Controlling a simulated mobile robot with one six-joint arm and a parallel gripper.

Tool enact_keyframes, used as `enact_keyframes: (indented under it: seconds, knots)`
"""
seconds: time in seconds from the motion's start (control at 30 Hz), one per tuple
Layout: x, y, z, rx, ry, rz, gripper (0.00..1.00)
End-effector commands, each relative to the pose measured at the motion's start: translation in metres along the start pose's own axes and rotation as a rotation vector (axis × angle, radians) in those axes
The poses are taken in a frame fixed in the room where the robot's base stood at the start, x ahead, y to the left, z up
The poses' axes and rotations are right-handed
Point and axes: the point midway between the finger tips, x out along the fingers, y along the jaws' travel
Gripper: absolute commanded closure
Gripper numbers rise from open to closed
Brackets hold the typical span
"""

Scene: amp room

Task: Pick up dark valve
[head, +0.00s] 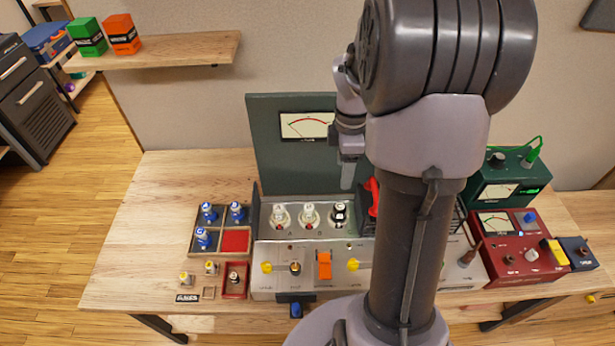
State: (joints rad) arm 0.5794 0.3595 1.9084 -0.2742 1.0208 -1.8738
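Three valves stand upright in a row in the grey amp chassis (318,231). The right one is the dark valve (340,213), with a black body and a pale lower part. The middle valve (308,214) and the left valve (280,213) are whitish. My gripper (348,176) points down above and slightly right of the dark valve, seemingly apart from it. Only a narrow finger shape shows, so its opening cannot be told. My arm hides the right part of the chassis.
A divided tray (221,254) with blue-topped valves and a red compartment stands left of the chassis. A raised dark-green panel (266,145) with a meter stands behind it. A red box (512,250) and a green box (500,185) stand right. The table's left side (145,215) is bare.

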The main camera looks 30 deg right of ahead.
Motion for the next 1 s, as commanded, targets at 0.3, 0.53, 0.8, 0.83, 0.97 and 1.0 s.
enact_keyframes:
  seconds: [0.3,0.53,0.8,0.83,0.97,1.0]
  knots:
    - [0.099,-0.001,-0.001,0.0,0.001,-0.004,0.42]
    - [0.122,-0.001,0.0,0.001,0.001,-0.001,0.42]
    - [0.17,0.001,0.004,0.001,0.0,-0.001,0.42]
    - [0.172,0.001,0.004,0.001,0.0,0.0,0.42]
    - [0.168,0.001,0.004,0.001,0.0,0.001,0.42]
    - [0.168,0.001,0.004,0.001,0.0,0.001,0.42]
